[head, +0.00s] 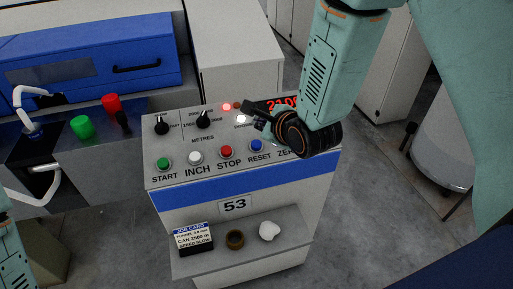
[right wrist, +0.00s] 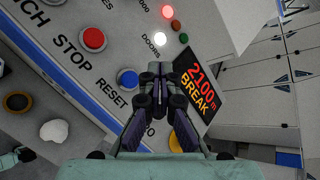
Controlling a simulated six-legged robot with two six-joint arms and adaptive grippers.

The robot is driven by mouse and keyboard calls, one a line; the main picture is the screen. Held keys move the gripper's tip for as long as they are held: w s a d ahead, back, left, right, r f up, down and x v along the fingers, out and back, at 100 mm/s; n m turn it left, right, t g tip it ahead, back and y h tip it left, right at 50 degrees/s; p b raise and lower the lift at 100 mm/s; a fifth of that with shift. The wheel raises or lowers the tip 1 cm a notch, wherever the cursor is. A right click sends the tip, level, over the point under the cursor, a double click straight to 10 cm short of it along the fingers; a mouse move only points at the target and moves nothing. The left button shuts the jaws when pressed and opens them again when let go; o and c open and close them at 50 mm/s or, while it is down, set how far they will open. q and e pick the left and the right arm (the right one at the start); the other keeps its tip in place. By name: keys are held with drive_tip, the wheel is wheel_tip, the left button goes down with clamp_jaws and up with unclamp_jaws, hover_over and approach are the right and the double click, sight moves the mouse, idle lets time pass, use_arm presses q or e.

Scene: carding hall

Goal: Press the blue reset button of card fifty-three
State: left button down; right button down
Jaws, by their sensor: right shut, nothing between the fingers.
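The blue RESET button (head: 256,146) sits on the sloped grey panel (head: 180,182) marked 53, right of the red STOP button (head: 226,152). In the right wrist view the blue button (right wrist: 128,79) is fully visible, just left of the fingers. My right gripper (head: 253,112) is shut and empty over the panel's upper right part, beyond the blue button in the head view. In the right wrist view its fingertips (right wrist: 153,72) are beside the button, not over it. Their height above the panel is hard to tell.
White INCH (head: 195,157) and green START (head: 163,163) buttons sit further left. A yellow button (right wrist: 175,142) is partly hidden by my gripper. The display (right wrist: 190,88) reads 2100 m BREAK. Red (head: 227,107) and white (head: 241,119) lamps glow. A shelf below holds a job card (head: 193,237).

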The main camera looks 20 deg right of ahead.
sight(254, 140)
drive_tip(key=f+b, duration=0.1)
drive_tip(key=f, duration=0.1)
drive_tip(key=w+f+b, duration=0.1)
drive_tip(key=f+b, duration=0.1)
drive_tip(key=shift+w+f+b, duration=0.2)
drive_tip(key=shift+f+b, duration=0.15)
drive_tip(key=shift+f, duration=0.25)
drive_tip(key=shift+w+f+b, duration=0.15)
drive_tip(key=shift+f+b, duration=0.15)
drive_tip(key=shift+f, duration=0.25)
drive_tip(key=shift+s+r, duration=0.1)
drive_tip(key=shift+f, duration=0.25)
drive_tip(key=shift+w+f, duration=0.2)
idle(0.3)
drive_tip(key=shift+f+b, duration=0.35)
drive_tip(key=shift+f, duration=0.15)
idle(0.8)
drive_tip(key=shift+s+r+p, duration=0.15)
drive_tip(key=shift+r+p, duration=0.8)
